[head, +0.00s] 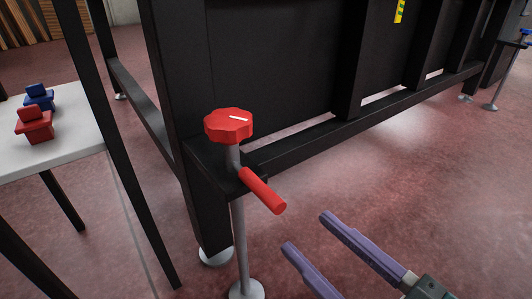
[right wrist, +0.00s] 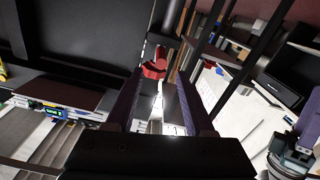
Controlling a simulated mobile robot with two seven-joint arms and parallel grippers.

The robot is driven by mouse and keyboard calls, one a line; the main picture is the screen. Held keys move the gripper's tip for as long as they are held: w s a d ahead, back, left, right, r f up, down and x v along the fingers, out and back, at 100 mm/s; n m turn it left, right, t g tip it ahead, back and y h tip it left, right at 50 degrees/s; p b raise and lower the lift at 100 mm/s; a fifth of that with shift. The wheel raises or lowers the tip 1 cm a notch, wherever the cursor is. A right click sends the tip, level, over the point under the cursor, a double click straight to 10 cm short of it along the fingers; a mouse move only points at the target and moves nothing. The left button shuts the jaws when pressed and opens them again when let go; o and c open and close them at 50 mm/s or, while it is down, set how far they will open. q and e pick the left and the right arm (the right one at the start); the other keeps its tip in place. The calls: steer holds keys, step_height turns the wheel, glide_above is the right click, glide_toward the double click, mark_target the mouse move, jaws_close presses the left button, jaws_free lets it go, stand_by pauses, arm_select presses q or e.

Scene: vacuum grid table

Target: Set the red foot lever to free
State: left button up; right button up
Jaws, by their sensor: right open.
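The red foot lever (head: 263,190) sticks out from a black clamp at the table's near corner. It slopes down to the right, towards my right gripper. In the right wrist view red parts of the foot (right wrist: 154,69) show just beyond the fingertips. A purple part at that view's right edge (right wrist: 308,120) looks like my left gripper, cut off.
The black table frame (head: 185,120) and its lower rail stand behind the lever. A white side table (head: 70,145) at the left holds a red piece (head: 35,125) and a blue piece (head: 39,97).

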mark_target(267, 190)
steer(key=b+x, duration=0.4)
steer(key=x, duration=0.4)
steer(key=shift+a+f, duration=0.1)
steer(key=shift+a, duration=0.05)
steer(key=shift+w+a+b, duration=0.3)
steer(key=shift+w+a, duration=0.05)
steer(key=shift+w, duration=0.1)
jaws_close()
stand_by(0.8)
